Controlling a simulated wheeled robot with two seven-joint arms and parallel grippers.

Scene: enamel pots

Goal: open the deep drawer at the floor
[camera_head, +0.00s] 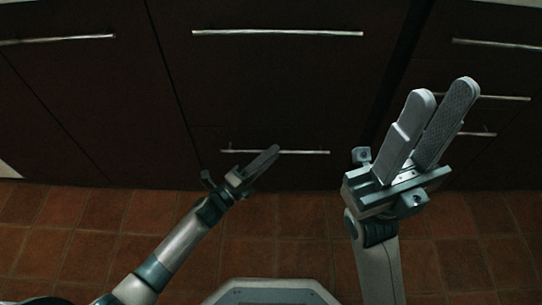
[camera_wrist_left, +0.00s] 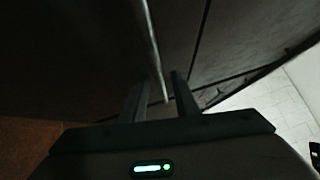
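The drawer at the floor (camera_head: 270,175) is a dark brown front with a long thin metal bar handle (camera_head: 310,152). It looks shut, flush with the fronts around it. My left gripper (camera_head: 272,152) is in front of this handle, near its middle. In the left wrist view the left gripper's two fingers (camera_wrist_left: 160,97) are apart, with the bar handle (camera_wrist_left: 152,40) running up between them. I cannot tell whether either finger touches the bar. My right gripper (camera_head: 442,88) is raised at the right, its fingers apart with a narrow gap and nothing between them.
A larger dark front with its own bar handle (camera_head: 277,32) is above. More cabinet fronts with handles (camera_head: 57,40) stand left and right. The reddish tiled floor (camera_head: 90,225) in front is clear. A pale tiled surface (camera_wrist_left: 275,105) shows at the right in the wrist view.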

